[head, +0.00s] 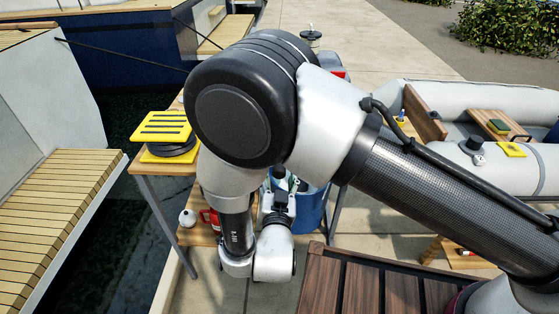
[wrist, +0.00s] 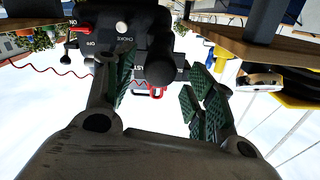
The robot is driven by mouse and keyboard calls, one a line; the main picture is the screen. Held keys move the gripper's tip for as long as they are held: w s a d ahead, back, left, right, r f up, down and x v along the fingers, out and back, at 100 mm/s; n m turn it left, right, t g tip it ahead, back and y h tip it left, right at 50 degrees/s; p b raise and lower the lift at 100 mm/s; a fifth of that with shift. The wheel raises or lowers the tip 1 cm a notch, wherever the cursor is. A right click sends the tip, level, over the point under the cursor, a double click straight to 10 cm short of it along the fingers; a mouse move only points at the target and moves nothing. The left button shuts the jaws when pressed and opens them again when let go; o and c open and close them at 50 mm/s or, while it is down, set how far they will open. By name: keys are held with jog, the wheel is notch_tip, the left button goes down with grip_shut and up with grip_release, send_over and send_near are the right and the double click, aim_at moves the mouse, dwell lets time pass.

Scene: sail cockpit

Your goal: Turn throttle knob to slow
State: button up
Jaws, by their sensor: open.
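In the wrist view, a black control panel (wrist: 118,20) shows at the top, with white lettering that reads partly as "CHOKE" and "ON", upside down or cut off. A black rounded knob (wrist: 160,66) stands out from it and appears to be the throttle knob; its slow mark cannot be read. My gripper (wrist: 156,80) is open, with green-padded fingers on either side of the knob's line of sight. Contact with the knob cannot be told. In the head view my arm hides the panel and knob, and my gripper (head: 281,188) shows only partly below the arm.
A red coiled cord (wrist: 50,70) and red clip (wrist: 156,93) hang near the panel. A blue tub (head: 311,208) stands behind my arm. A table with a yellow slatted item (head: 161,126) is left; a grey inflatable boat (head: 452,95) is right. A wooden bench (head: 345,287) is near.

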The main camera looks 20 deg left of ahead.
jog(key=shift+s+f, duration=0.2)
jog(key=shift+s, duration=0.1)
jog(key=x, duration=0.7)
jog(key=shift+w+r, duration=0.1)
jog(key=shift+w, duration=0.2)
jog(key=c, duration=1.1)
